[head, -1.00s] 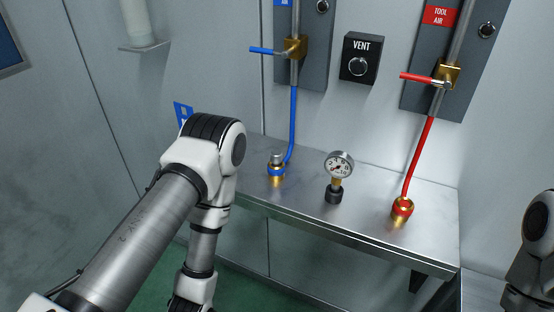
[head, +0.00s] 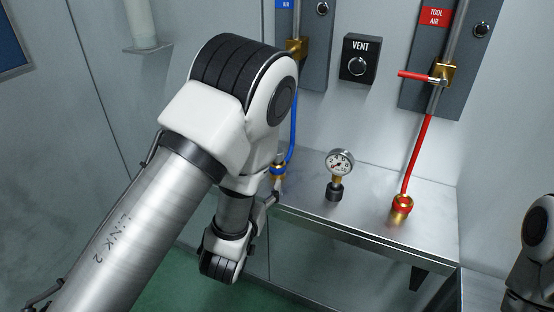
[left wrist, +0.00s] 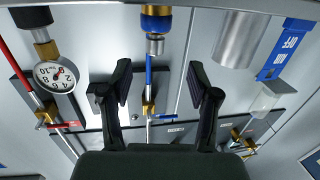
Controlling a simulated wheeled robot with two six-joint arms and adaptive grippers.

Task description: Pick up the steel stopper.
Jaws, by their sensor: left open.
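The steel stopper (left wrist: 155,45) is a small grey cap in the blue-ringed brass socket (left wrist: 156,20), seen upside down in the left wrist view. In the head view, the stopper (head: 280,157) and the socket (head: 278,170) show just past my arm, at the bench's left end. My left gripper (left wrist: 160,82) is open and empty, its two fingers on either side of the stopper's line but apart from it. In the head view, my arm mostly hides this gripper (head: 273,194). My right gripper is out of view; only part of that arm shows at the right edge.
A pressure gauge (head: 340,163) and a red-ringed socket (head: 402,205) with a red hose stand farther right on the steel bench (head: 360,220). A blue hose (head: 294,130) rises behind the stopper. A large steel cylinder (left wrist: 238,40) and a blue tag (left wrist: 285,50) show beside the left gripper.

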